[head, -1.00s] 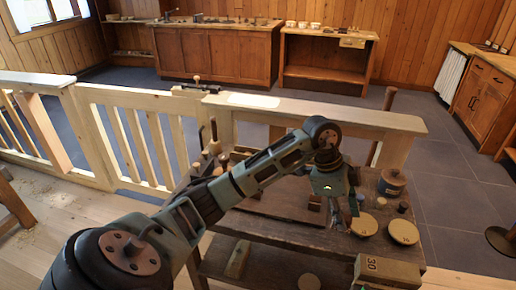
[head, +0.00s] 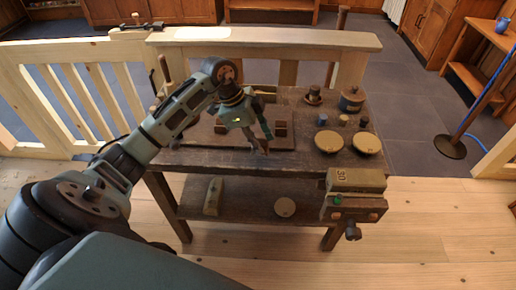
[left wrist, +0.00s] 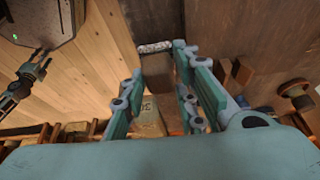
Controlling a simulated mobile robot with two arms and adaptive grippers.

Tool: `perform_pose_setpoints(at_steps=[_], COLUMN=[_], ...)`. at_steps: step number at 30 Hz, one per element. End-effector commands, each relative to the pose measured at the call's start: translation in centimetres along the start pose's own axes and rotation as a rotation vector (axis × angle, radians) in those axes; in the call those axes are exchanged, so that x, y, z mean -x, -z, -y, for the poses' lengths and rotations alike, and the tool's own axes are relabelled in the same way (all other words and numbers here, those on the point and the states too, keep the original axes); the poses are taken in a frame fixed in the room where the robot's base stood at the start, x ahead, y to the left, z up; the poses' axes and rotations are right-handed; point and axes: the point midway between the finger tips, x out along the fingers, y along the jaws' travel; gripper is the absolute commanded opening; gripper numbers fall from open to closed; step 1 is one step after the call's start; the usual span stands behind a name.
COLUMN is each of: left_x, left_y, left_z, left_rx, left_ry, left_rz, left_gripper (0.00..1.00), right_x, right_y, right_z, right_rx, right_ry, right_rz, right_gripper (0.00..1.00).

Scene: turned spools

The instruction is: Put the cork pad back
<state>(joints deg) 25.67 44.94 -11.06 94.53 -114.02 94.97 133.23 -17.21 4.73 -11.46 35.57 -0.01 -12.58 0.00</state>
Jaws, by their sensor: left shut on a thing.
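I cannot tell surely whether this is the cork pad. Two round tan discs (head: 329,141) (head: 366,143) lie at the bench's right.
A block marked 30 (head: 356,180) is at the bench's front right, above a vise (head: 355,212). A blue-banded tin (head: 351,100) and small spools stand at the back right. A pale wooden railing (head: 270,42) runs behind the bench.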

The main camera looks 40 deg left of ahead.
Motion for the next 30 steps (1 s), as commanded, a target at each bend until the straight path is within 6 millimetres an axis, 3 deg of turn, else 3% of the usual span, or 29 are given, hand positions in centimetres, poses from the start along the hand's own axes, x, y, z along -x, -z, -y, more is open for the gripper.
perform_pose_setpoints(at_steps=[9,20,21,24,30], left_x=[-3.5,-4.0,-4.0,-4.0,-3.9], left_y=[-1.5,-1.7,-1.7,-1.7,-1.7], left_z=[-0.1,-0.1,-0.1,-0.1,-0.1], left_rx=[0.002,0.0,0.0,0.0,0.0], left_ry=[-0.002,-0.001,-0.001,-0.001,-0.001], left_rz=[0.0,0.001,0.001,0.001,0.001], left_gripper=[0.03,0.03,0.29,0.35,0.35], right_x=[0.3,0.2,0.2,0.2,0.2], right_y=[0.0,-0.1,-0.1,-0.1,-0.1], right_z=[0.8,0.5,0.4,0.2,0.0], right_rx=[-0.001,-0.001,0.0,-0.001,-0.001], right_ry=[0.01,0.006,0.005,0.002,0.0], right_rz=[0.002,0.002,0.002,0.002,0.002], right_gripper=[0.46,0.46,0.46,0.46,0.46])
